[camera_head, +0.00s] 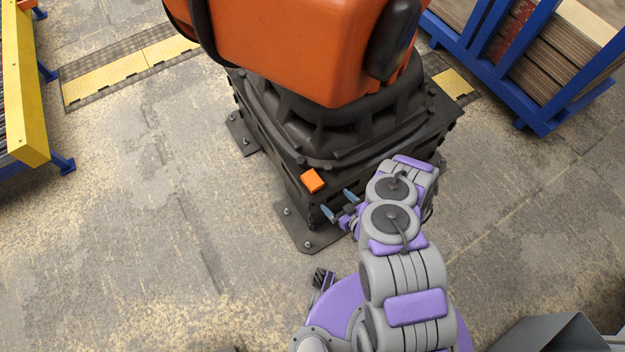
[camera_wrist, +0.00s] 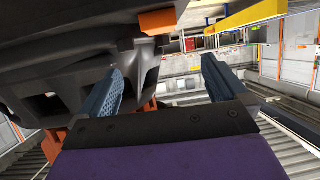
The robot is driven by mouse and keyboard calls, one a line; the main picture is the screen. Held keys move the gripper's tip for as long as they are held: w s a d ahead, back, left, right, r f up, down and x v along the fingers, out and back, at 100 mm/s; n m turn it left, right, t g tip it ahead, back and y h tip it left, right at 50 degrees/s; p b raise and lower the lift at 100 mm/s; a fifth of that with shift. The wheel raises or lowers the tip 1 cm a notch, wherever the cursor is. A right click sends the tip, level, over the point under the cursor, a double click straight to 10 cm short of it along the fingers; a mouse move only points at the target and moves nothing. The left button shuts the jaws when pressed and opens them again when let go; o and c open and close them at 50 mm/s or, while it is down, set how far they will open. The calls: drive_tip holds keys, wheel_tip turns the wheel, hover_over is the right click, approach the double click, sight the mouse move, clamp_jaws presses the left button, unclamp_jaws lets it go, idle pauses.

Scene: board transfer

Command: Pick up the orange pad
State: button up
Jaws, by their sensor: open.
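The orange pad (camera_head: 313,180) is a small bright block on the top edge of the dark machine base, near its front corner. In the wrist view the orange pad (camera_wrist: 157,21) shows at the top, beyond and above the fingertips. My gripper (camera_head: 339,205) is just to the right of and below the pad in the head view, apart from it. Its two blue fingers stand apart with nothing between them, and they also show in the wrist view (camera_wrist: 163,68). The pad's underside is partly hidden.
The dark machine base (camera_head: 345,150) carries a large orange robot body (camera_head: 300,45) above the pad. A blue rack with boards (camera_head: 530,60) stands at the upper right. A yellow-framed rack (camera_head: 22,90) stands at the left.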

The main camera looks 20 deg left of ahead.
sight(314, 181)
drive_tip(key=b+x, duration=0.5)
drive_tip(key=x, duration=0.7)
drive_tip(key=shift+s+f, duration=0.1)
drive_tip(key=shift+f, duration=0.1)
drive_tip(key=b+x, duration=0.1)
drive_tip(key=x, duration=0.1)
drive_tip(key=b+x, duration=0.2)
drive_tip(key=shift+a+f, duration=0.15)
drive_tip(key=shift+f, duration=0.2)
drive_tip(key=shift+w+a, duration=0.25)
drive_tip(key=c, duration=1.1)
